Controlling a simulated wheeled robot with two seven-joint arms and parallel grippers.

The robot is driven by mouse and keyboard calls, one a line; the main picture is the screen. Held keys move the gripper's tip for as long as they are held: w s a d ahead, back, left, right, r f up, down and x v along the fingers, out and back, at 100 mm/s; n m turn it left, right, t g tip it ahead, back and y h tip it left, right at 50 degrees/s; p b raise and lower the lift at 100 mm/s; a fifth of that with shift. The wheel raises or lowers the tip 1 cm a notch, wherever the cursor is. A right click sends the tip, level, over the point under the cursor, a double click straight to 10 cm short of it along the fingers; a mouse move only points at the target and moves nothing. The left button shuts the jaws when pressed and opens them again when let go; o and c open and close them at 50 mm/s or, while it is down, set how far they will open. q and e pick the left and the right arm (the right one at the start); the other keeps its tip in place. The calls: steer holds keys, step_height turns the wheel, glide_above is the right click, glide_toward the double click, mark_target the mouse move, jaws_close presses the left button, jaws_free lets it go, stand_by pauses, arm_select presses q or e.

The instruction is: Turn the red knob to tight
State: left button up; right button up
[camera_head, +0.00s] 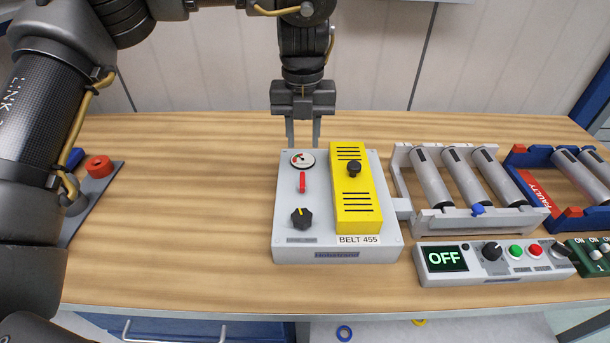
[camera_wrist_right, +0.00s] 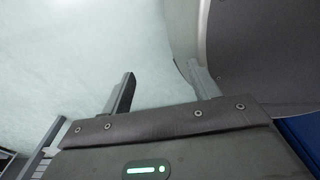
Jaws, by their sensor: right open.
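A round red knob (camera_head: 98,166) sits on a grey plate (camera_head: 98,196) at the left of the table, partly hidden by my left arm. No marking for tight is readable there. A light grey control box (camera_head: 338,251) labelled BELT 455 stands mid-table, with a gauge, a small red lever (camera_head: 302,182), a black knob (camera_head: 301,218) and a yellow cover (camera_head: 355,195). My left gripper (camera_head: 303,142) points down at the box's back edge, with its fingers apart and nothing between them. My right gripper (camera_wrist_right: 163,86) shows only in the right wrist view, open and empty.
A grey roller unit (camera_head: 462,222) and a blue roller unit with a FAULTY label (camera_head: 540,190) stand to the right. A control panel reading OFF (camera_head: 497,268) lies at the front right. The wooden table (camera_head: 180,220) is clear between the red knob and the box.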

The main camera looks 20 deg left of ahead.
mark_target(302, 179)
arm_select(q)
steer(key=f, duration=0.5)
steer(key=f+p, duration=0.1)
steer(key=f, duration=0.4)
steer(key=shift+s+f, duration=0.2)
steer(key=shift+f, duration=0.05)
jaws_close()
